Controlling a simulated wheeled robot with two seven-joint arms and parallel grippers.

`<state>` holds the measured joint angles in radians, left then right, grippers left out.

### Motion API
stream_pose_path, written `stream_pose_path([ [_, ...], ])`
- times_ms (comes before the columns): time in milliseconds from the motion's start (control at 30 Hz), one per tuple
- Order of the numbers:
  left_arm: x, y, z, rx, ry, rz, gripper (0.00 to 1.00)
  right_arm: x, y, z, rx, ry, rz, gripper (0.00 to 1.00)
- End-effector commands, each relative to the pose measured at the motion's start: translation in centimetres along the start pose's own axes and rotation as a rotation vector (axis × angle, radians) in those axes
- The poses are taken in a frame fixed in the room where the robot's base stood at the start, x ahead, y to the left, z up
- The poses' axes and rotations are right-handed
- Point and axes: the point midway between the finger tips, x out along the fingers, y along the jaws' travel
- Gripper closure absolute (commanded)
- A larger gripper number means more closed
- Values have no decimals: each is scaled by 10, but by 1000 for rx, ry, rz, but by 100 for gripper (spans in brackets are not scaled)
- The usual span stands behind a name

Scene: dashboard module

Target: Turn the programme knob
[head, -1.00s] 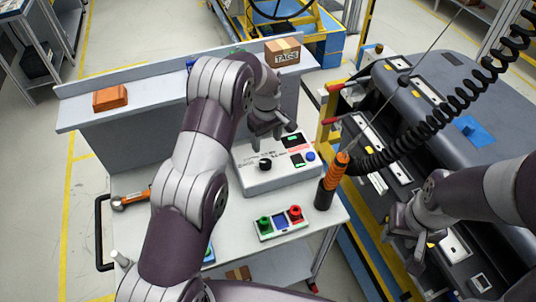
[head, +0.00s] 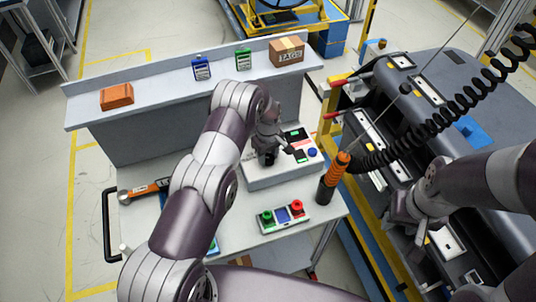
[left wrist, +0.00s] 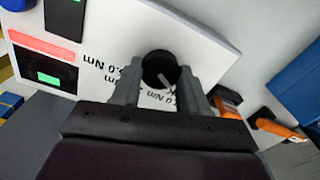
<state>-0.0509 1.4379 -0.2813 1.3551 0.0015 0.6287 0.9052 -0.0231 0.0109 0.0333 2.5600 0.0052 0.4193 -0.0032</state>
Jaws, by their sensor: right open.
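The programme knob (left wrist: 160,70) is round and black with a pale pointer line, on the white panel of a control box (head: 290,175). In the left wrist view it lies between the two fingertips of my left gripper (left wrist: 160,82), one on each side. I cannot tell whether they touch it. In the head view my left gripper (head: 270,155) is low over the box and mostly hides the knob. My right gripper (head: 415,228) is open and empty at the right, over the dark dashboard module (head: 460,160).
A small panel with green and red buttons (head: 283,216) lies in front.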

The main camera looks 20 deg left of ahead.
Motion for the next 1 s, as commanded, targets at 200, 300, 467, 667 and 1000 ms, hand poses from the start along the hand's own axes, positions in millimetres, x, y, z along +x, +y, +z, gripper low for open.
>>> stream_pose_path([
  [200,0,1,0,9,0,0,87,2,0,0,0,0,0,57],
  [300,1,1,0,33,0,0,87,6,0,1,0,0,0,57],
  [467,3,1,0,112,0,-1,87,18,0,2,0,0,0,57],
  [667,4,1,0,267,1,0,87,37,0,4,0,0,0,57],
  [1000,1,1,0,521,1,0,87,60,0,7,0,0,0,57],
])
